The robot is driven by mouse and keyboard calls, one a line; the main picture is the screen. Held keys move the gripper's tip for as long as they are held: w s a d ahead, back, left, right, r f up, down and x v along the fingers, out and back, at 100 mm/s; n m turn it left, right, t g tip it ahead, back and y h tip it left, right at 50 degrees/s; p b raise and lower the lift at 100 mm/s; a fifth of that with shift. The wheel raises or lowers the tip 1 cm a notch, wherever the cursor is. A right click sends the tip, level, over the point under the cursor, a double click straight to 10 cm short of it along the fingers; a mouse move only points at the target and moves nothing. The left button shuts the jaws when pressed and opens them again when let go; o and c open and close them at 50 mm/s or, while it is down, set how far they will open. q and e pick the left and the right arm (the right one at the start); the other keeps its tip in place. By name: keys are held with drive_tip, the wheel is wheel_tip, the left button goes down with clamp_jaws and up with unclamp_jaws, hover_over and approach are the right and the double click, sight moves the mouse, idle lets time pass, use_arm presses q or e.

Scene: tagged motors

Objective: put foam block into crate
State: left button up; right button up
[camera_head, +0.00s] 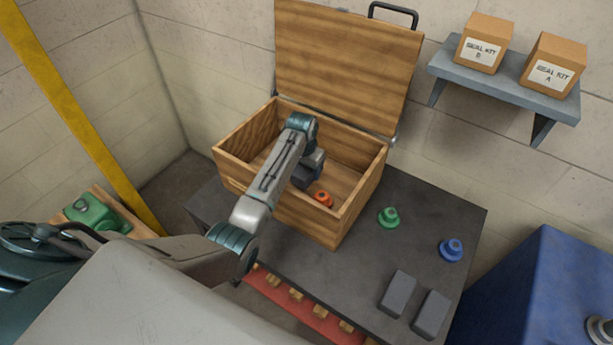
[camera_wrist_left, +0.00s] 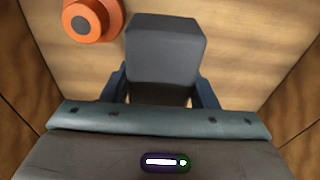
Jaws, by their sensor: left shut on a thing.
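The wooden crate (camera_head: 350,215) stands on the dark table with its hinged lid (camera_head: 345,60) raised. My left gripper (camera_head: 308,178) reaches down into the crate. It is shut on a grey foam block (camera_wrist_left: 163,55), which sits between its fingers in the left wrist view. The crate's wooden floor (camera_wrist_left: 240,40) lies beyond the block; I cannot tell whether the block touches it. Two more grey foam blocks (camera_head: 397,294) (camera_head: 431,315) lie on the table at the front right. My right gripper is not in view.
An orange part (camera_head: 323,198) is in the crate beside the held block. A green part (camera_head: 388,217) and a blue part (camera_head: 451,250) stand on the table right of the crate. A shelf (camera_head: 505,85) holds two seal kit boxes. A blue cabinet (camera_head: 540,290) is at the right.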

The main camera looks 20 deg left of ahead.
use_arm(q)
wheel_tip(320, 180, down, 4)
drive_tip(key=shift+r, duration=0.15)
drive_tip(key=shift+f, duration=0.2)
drive_tip(key=shift+f, duration=0.15)
drive_tip(key=o, duration=1)
